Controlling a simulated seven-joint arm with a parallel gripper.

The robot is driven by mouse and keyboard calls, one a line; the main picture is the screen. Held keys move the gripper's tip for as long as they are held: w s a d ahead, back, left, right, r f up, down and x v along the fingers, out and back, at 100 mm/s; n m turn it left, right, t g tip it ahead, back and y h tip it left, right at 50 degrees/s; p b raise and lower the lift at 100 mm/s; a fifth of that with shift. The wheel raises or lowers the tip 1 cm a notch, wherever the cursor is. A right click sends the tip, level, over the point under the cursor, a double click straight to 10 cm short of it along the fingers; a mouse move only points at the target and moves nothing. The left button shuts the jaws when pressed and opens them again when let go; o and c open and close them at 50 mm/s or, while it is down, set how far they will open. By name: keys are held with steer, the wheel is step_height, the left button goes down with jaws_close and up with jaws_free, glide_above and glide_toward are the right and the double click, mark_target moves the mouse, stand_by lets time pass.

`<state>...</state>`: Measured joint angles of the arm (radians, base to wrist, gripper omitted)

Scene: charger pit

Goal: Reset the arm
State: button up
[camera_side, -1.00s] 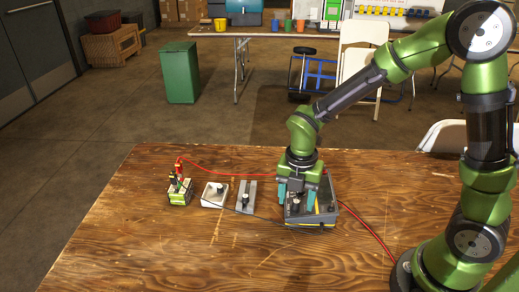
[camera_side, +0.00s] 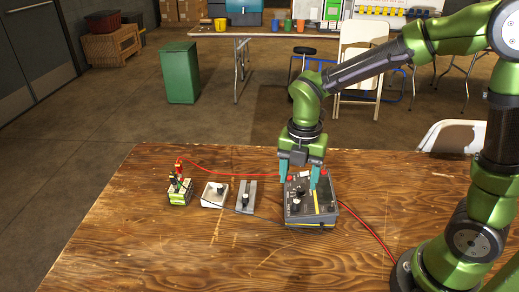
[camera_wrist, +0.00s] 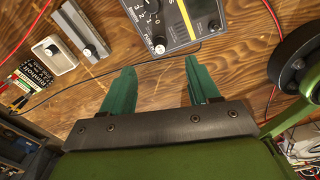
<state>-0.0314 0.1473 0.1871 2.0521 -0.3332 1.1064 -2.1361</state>
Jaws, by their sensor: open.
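My gripper (camera_side: 299,174) is open and empty, with its teal fingers above the dark charger box (camera_side: 324,207) on the wooden table. In the wrist view the two fingers of my gripper (camera_wrist: 158,88) stand wide apart with bare wood between them, and part of the charger box (camera_wrist: 178,22) shows beyond them. The charger has dark knobs and a yellow stripe on its top face. A battery (camera_side: 179,192) with red and black clamps on top stands at the left of the table.
A small light box with a knob (camera_side: 214,195) and a grey plate with a knob (camera_side: 246,196) sit between battery and charger. A red cable (camera_side: 235,174) runs behind them, and a black cable crosses in front. The front of the table (camera_side: 190,255) is clear.

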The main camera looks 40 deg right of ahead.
steer(key=shift+r, duration=0.2)
stand_by(0.5)
steer(key=shift+m, duration=0.6)
steer(key=shift+s+f+m, duration=0.1)
steer(key=shift+f+m, duration=0.05)
steer(key=shift+m, duration=0.75)
steer(key=shift+s+m, duration=0.3)
steer(key=shift+m, duration=0.9)
steer(key=s+d+r+m+t+y, duration=0.2)
steer(key=s+r+m+t, duration=0.5)
steer(key=m, duration=1.5)
step_height(320, 180, up, 4)
steer(key=shift+s+d+r, duration=0.2)
steer(key=shift+s+d, duration=0.6)
steer(key=shift+s, duration=0.15)
